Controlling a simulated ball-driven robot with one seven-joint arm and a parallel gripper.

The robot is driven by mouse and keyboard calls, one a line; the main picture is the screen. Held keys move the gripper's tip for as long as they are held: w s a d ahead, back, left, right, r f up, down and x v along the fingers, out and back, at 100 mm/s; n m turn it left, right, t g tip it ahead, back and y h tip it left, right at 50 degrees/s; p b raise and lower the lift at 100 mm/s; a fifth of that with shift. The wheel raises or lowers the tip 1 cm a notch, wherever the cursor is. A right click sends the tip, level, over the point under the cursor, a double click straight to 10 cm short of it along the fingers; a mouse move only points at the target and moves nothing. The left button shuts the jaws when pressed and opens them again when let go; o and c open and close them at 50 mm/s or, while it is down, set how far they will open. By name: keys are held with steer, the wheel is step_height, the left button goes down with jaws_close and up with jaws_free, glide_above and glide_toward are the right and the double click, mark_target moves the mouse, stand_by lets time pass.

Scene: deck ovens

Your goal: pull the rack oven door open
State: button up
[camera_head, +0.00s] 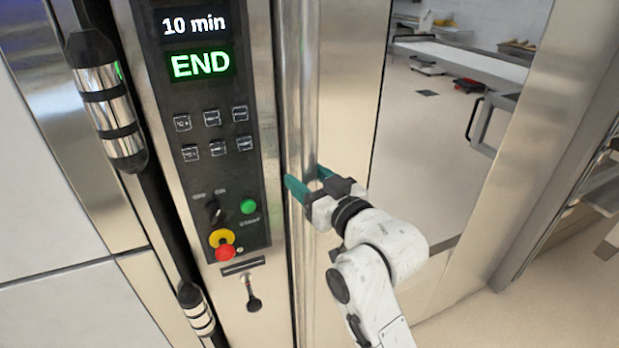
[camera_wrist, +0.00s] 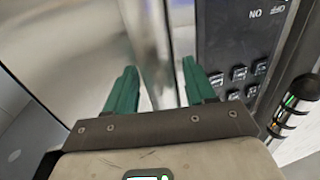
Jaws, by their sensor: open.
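The rack oven door's handle is a tall upright chrome bar (camera_head: 300,90) just right of the control panel. My gripper (camera_head: 304,175) reaches it from the right, with its green fingers open at the bar, one on each side. In the wrist view the bar (camera_wrist: 158,40) runs between the two fingers of my gripper (camera_wrist: 159,68), with gaps showing, so it does not look clamped. The door (camera_head: 350,80) is the steel panel behind and right of the bar. It looks shut, though its edge is partly hidden by the bar.
The control panel (camera_head: 208,130) reads "10 min" and "END", with a red and yellow emergency button (camera_head: 224,245) below. Black and chrome hinges (camera_head: 108,110) stand at the left. A table (camera_head: 465,65) shows at upper right, with pale floor (camera_head: 425,130) before it.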

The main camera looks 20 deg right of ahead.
jaws_close()
stand_by(0.5)
